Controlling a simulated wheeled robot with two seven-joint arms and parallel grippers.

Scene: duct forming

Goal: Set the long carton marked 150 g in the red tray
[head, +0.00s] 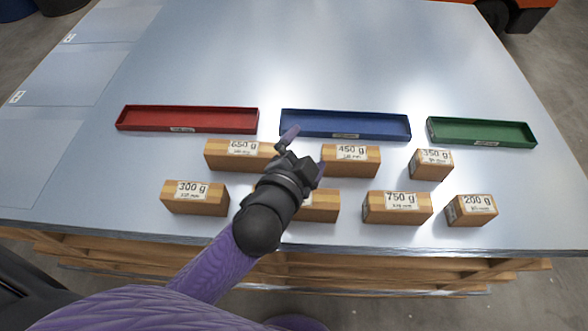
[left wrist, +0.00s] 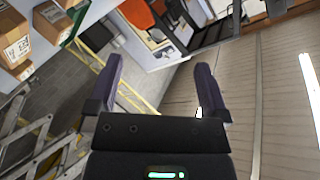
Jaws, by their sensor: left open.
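The red tray (head: 187,119) lies at the back left of the cartons and looks empty. No label reading 150 g shows. One wooden-looking carton (head: 321,206) in the front row is partly hidden behind my left arm, and its label is covered. My left gripper (head: 305,150) is above the cartons, between those marked 650 g and 450 g in the picture. Its purple fingers are apart and empty in the left wrist view (left wrist: 158,66), which looks off across the room. My right gripper is not in view.
Cartons marked 650 g (head: 230,155), 450 g (head: 350,160), 350 g (head: 431,165), 300 g (head: 195,198), 750 g (head: 397,208) and 200 g (head: 471,210) stand around. A blue tray (head: 345,125) and a green tray (head: 481,132) lie to the right. The table behind is clear.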

